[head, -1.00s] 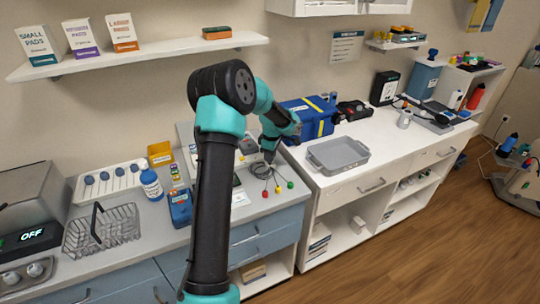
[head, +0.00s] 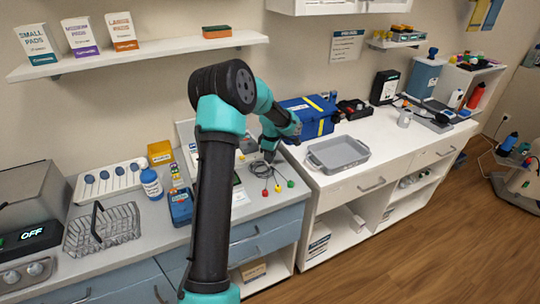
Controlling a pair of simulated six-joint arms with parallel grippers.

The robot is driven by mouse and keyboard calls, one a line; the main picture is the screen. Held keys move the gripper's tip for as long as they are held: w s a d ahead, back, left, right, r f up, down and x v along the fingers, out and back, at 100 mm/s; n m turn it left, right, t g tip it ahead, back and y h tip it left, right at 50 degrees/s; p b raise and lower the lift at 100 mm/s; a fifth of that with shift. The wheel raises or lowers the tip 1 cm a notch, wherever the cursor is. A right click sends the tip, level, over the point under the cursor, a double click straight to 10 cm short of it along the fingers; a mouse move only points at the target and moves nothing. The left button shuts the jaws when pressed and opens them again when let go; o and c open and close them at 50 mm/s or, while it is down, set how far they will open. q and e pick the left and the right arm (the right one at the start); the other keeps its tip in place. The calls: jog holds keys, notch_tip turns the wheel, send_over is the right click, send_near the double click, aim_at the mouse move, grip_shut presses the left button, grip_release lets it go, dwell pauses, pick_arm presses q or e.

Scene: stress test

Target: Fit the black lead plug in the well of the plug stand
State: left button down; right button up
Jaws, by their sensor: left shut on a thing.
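My left gripper (head: 268,157) is low over the grey counter at its right end, pointing down. It is shut on a small dark thing, taken to be the black lead plug, which is too small and too covered by the fingers to make out. Thin leads (head: 262,172) loop on the counter just below the gripper. Their loose ends are a red plug (head: 265,193), a yellow plug (head: 278,189) and a green plug (head: 290,184). I cannot make out the plug stand or its well; my left arm covers part of the counter there. My right gripper is not in view.
A blue case (head: 308,117) and a grey tray (head: 338,154) stand on the white counter to the right. Left of my arm are a blue meter (head: 180,206), a blue-labelled bottle (head: 151,184), a wire basket (head: 102,230) and a yellow box (head: 160,152).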

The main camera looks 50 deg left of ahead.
pick_arm(q)
jog(key=shift+f, duration=0.2)
dwell(0.6)
jog(key=c, duration=1.4)
grip_release()
jog(key=shift+o, duration=0.2)
jog(key=shift+r, duration=0.4)
jog(key=shift+r, duration=1.5)
jog(key=shift+r, duration=0.1)
jog(key=o, duration=0.6)
jog(key=shift+r, duration=0.1)
